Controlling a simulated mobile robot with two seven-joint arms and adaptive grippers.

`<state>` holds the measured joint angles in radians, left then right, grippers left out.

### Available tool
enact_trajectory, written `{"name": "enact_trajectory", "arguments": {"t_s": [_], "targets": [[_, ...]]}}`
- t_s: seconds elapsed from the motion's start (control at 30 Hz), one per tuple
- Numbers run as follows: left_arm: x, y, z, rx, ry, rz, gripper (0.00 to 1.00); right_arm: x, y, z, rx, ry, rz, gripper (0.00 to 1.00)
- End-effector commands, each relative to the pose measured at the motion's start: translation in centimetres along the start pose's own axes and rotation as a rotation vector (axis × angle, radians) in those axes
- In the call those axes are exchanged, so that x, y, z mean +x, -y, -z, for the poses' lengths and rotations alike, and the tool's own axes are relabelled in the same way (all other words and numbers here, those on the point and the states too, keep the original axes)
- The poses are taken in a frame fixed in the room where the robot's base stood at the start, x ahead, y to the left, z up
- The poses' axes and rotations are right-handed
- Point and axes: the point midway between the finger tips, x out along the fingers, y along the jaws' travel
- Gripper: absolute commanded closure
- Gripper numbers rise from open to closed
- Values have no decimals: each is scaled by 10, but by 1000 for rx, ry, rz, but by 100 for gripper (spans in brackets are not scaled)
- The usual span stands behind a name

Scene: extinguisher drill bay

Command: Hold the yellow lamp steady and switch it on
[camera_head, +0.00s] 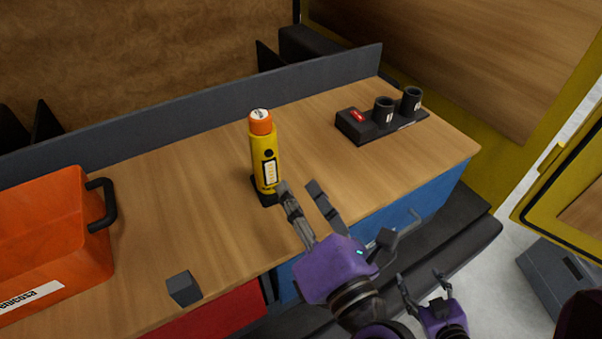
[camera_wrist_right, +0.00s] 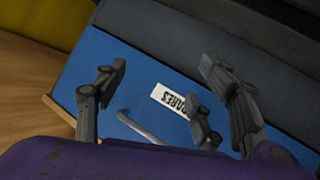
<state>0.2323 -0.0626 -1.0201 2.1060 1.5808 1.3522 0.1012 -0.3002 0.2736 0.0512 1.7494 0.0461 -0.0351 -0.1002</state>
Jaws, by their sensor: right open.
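The yellow lamp (camera_head: 264,165) stands upright on the wooden worktop, with an orange cap on top and a dark base. A dark round spot and a pale panel show on its side facing me. My left gripper (camera_head: 299,187) is open and empty, just to the right of the lamp's lower part. One fingertip overlaps the lamp's base in the picture; I cannot tell whether they touch. My right gripper (camera_head: 421,279) is open and empty, low at the right beyond the worktop's front edge. Its spread fingers (camera_wrist_right: 163,78) show before a blue drawer in the right wrist view.
An orange bin (camera_head: 55,218) with a dark handle stands at the left. A small grey block (camera_head: 184,289) lies near the front edge. A black holder (camera_head: 362,131) with dark cups stands at the back right. The blue drawer (camera_wrist_right: 105,62) carries a white label and a handle.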

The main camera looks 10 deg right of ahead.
Motion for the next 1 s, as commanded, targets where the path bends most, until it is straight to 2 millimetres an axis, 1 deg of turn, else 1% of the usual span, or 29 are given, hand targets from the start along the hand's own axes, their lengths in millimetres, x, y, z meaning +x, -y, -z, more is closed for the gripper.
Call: {"name": "enact_trajectory", "arguments": {"t_s": [0.03, 0.07, 0.1, 0.17, 0.2, 0.27, 0.3, 0.37, 0.4, 0.47, 0.5, 0.57, 0.6, 0.67, 0.7, 0.73, 0.77, 0.8, 0.83, 0.87, 0.9, 0.97, 1.0], "targets": [[0, 0, 0, 0, 0, 0, 69, 16, -26, 15, -36, -51, -29, 36], [0, 0, 0, 1, 0, 0, 69, 23, -40, 24, -54, -81, -46, 36], [0, 0, 0, 1, 0, 0, 69, 33, -59, 36, -80, -119, -69, 36], [0, 0, 0, 1, 0, 0, 69, 45, -87, 55, -116, -176, -105, 36], [0, 0, 0, 1, 0, 0, 69, 52, -106, 68, -138, -213, -131, 36], [0, 0, 0, 1, 0, -1, 69, 62, -134, 89, -171, -270, -169, 36], [0, 0, 0, 1, 0, -1, 69, 67, -152, 104, -192, -307, -196, 36], [0, 0, 0, 1, 0, -1, 69, 73, -180, 127, -224, -363, -236, 36], [0, 0, 0, 1, 0, -1, 69, 76, -198, 142, -245, -399, -264, 36], [0, 0, 0, 1, 0, -1, 69, 78, -225, 166, -274, -455, -308, 36], [0, 0, 0, 1, 0, -1, 69, 79, -243, 182, -294, -491, -338, 36], [0, 0, 0, 1, 0, -1, 69, 78, -269, 207, -323, -546, -384, 36], [0, 0, 0, 1, 0, -1, 69, 76, -285, 224, -346, -585, -415, 36], [0, 0, 0, 1, 0, -1, 69, 72, -308, 253, -391, -646, -463, 36], [0, 0, 0, 1, 0, -1, 69, 69, -318, 274, -435, -690, -495, 36], [0, 0, 0, 1, 0, -1, 69, 66, -322, 291, -482, -725, -516, 36], [0, 0, 0, 1, 0, -1, 69, 64, -318, 309, -548, -761, -531, 36], [0, 0, 0, 1, 0, -1, 69, 64, -301, 328, -650, -799, -536, 36], [0, 0, 0, 1, 0, -1, 69, 64, -285, 337, -723, -820, -534, 36], [0, 0, 0, 1, 0, -1, 69, 64, -268, 345, -794, -839, -529, 36], [0, 0, 0, 1, 0, 0, 69, 65, -245, 354, -883, -863, -524, 36], [0, 0, 0, 1, 0, 0, 69, 65, -211, 366, -1012, -901, -516, 36], [0, 0, 0, 1, 0, 0, 69, 64, -188, 373, -1096, -926, -512, 36]]}}
